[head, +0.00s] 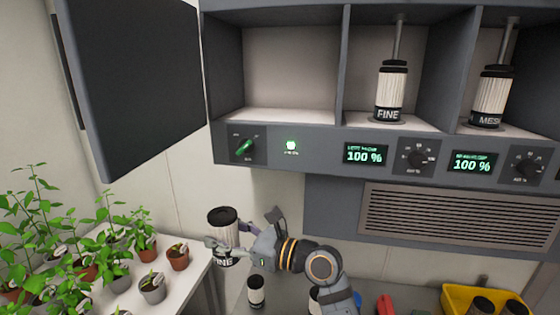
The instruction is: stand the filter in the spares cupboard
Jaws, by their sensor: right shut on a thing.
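A white pleated filter with black ends, labelled FINE (223,236), is upright in my right gripper (240,238), which is shut on it. It hangs in front of the wall, below and to the left of the grey wall unit. The unit's left compartment (290,70) is empty, and a dark door (135,85) stands swung open at its left; this looks like the cupboard, but no name on it can be read. My left gripper is not in view.
A FINE filter (391,88) and a MESH-type filter (492,92) stand in the other bays. Small black-topped filter (256,290) is on the bench below. Potted plants (110,255) crowd the left table. A yellow crate (452,300) is at lower right.

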